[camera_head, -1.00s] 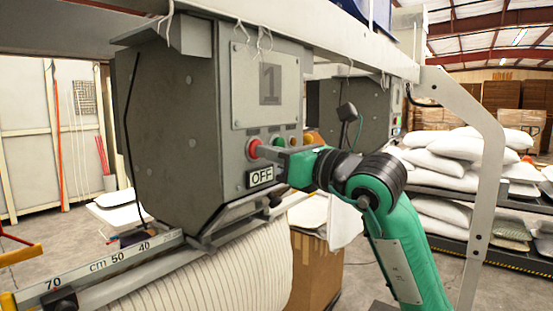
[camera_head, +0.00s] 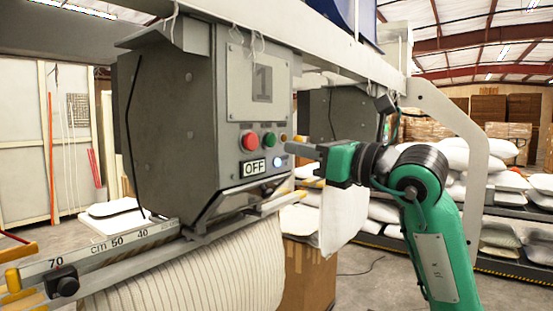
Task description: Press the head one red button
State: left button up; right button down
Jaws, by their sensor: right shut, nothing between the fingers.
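The red button (camera_head: 249,141) is on the front panel of the grey head box marked 1 (camera_head: 262,85). It is fully visible, with a green button (camera_head: 269,140) to its right. A sign reading OFF (camera_head: 253,167) is below the red button, and a small lit whitish-blue light (camera_head: 277,162) is beside the sign. My right gripper (camera_head: 291,149) is shut and empty. Its tip is to the right of and slightly below the buttons, apart from the red one. My left gripper is not in view.
A striped pillow cover (camera_head: 190,275) hangs under the head box, beside a ruler bar (camera_head: 100,250). A cardboard box (camera_head: 308,275) stands behind it. A white frame post (camera_head: 470,170) rises at the right, and stacked white sacks (camera_head: 510,180) lie beyond.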

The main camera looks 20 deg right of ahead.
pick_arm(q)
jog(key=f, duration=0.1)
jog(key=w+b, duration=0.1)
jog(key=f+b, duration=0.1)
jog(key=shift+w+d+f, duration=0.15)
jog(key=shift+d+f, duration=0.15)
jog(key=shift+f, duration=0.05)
pick_arm(e)
jog(key=v, duration=0.4)
jog(key=shift+d+f, duration=0.35)
jog(key=shift+d, duration=0.15)
jog(key=shift+s, duration=0.15)
